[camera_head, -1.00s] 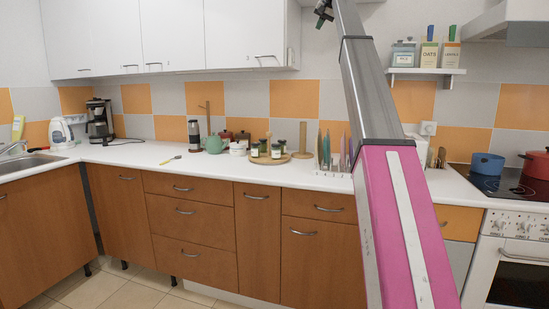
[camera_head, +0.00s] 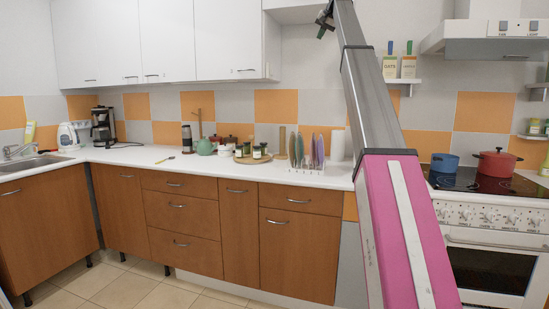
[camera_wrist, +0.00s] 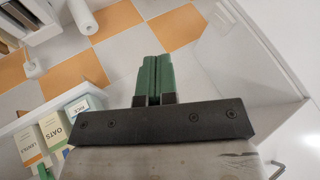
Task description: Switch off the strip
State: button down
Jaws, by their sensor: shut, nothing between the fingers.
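I cannot pick out a strip for certain in either view. A white wall socket (camera_wrist: 33,68) with what looks like a plug or cord shows on the tiles in the wrist view. My gripper (camera_wrist: 154,78) has green fingers pressed together with nothing between them. In the head view my gripper (camera_head: 324,20) is a small dark shape at the top, at the end of my raised arm. It is in front of the wall, high above the counter, beside the white wall cabinets. My arm hides part of the wall and counter behind it.
White wall cabinets (camera_head: 165,40) hang at the left. The shelf with labelled boxes (camera_wrist: 52,128) is near my gripper in the wrist view. A range hood (camera_head: 500,40) is at the upper right. A red pot (camera_head: 495,162) and blue pot (camera_head: 445,162) stand on the stove.

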notch_tip(320, 180, down, 35)
jog(key=g+h, duration=0.1)
jog(key=g, duration=0.1)
jog(key=s+a+f, duration=0.1)
jog(key=s+f, duration=0.3)
jog(key=f, duration=0.6)
jog(key=s+f+g+h, duration=0.1)
jog(key=s+f, duration=0.3)
jog(key=f, duration=0.6)
jog(key=s+a+f, duration=0.1)
jog(key=s+f, duration=0.2)
jog(key=f, duration=0.8)
jog(key=s+f+n+g+h, duration=0.1)
jog(key=s+f, duration=1.7)
jog(key=s, duration=0.2)
jog(key=s+f+n+g+h, duration=0.1)
jog(key=s+f+g, duration=0.1)
jog(key=s+f, duration=1.6)
jog(key=s, duration=0.3)
jog(key=shift+s+a+f+g, duration=0.25)
jog(key=shift+f+g, duration=0.05)
jog(key=shift+f, duration=0.1)
